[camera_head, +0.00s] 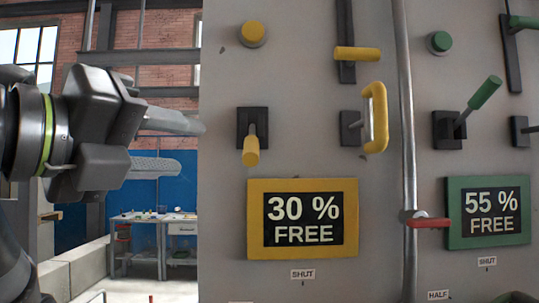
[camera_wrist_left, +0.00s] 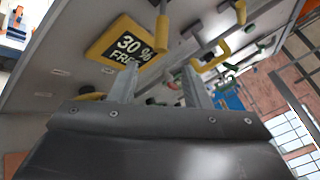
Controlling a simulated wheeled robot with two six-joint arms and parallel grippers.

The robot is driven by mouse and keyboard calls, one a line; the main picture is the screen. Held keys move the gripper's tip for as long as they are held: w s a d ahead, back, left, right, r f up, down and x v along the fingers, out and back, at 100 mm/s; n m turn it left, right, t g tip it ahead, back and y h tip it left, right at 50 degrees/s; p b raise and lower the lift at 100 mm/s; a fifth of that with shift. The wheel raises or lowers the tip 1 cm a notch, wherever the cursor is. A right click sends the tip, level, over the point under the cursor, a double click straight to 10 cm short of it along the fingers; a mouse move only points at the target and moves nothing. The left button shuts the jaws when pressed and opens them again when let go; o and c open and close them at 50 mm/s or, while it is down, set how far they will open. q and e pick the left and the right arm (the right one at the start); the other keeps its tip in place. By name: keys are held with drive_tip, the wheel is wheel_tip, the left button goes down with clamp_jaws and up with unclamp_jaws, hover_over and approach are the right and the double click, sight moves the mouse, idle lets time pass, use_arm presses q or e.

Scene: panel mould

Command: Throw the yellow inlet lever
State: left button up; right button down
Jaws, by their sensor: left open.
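Several yellow controls are on the grey panel, and I cannot tell for sure which is the inlet lever. A yellow-tipped lever (camera_head: 250,150) hangs down from a black plate above the "30 % FREE" sign (camera_head: 253,232). In the left wrist view a yellow part (camera_wrist_left: 91,96) shows below that sign, partly hidden by my gripper. My left gripper (camera_head: 184,146) is open and empty, left of the panel's edge and touching no control in sight. Its two fingers also show apart in the left wrist view (camera_wrist_left: 160,88). My right gripper is out of view.
The panel also carries a yellow knob (camera_head: 252,33), a yellow bar on a slot (camera_head: 357,53), a yellow loop handle (camera_head: 375,118) and green controls (camera_head: 485,93). A vertical pipe (camera_head: 404,120) with a red handle (camera_head: 430,222) separates them. A workbench (camera_head: 155,218) stands far behind.

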sight(258, 153)
use_arm(q)
drive_tip(key=p+x, duration=0.4)
drive_tip(key=x, duration=1)
drive_tip(key=shift+w+d+r+p, duration=0.1)
drive_tip(key=shift+w+d+p, duration=0.1)
drive_tip(key=shift+p, duration=0.15)
drive_tip(key=shift+w+d, duration=0.3)
drive_tip(key=shift+w, duration=0.15)
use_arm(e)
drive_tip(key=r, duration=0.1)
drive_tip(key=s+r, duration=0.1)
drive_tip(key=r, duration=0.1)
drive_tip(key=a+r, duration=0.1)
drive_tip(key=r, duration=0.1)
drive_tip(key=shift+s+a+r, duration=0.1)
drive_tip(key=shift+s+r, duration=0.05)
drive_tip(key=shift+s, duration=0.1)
use_arm(q)
drive_tip(key=shift+c, duration=0.4)
clamp_jaws()
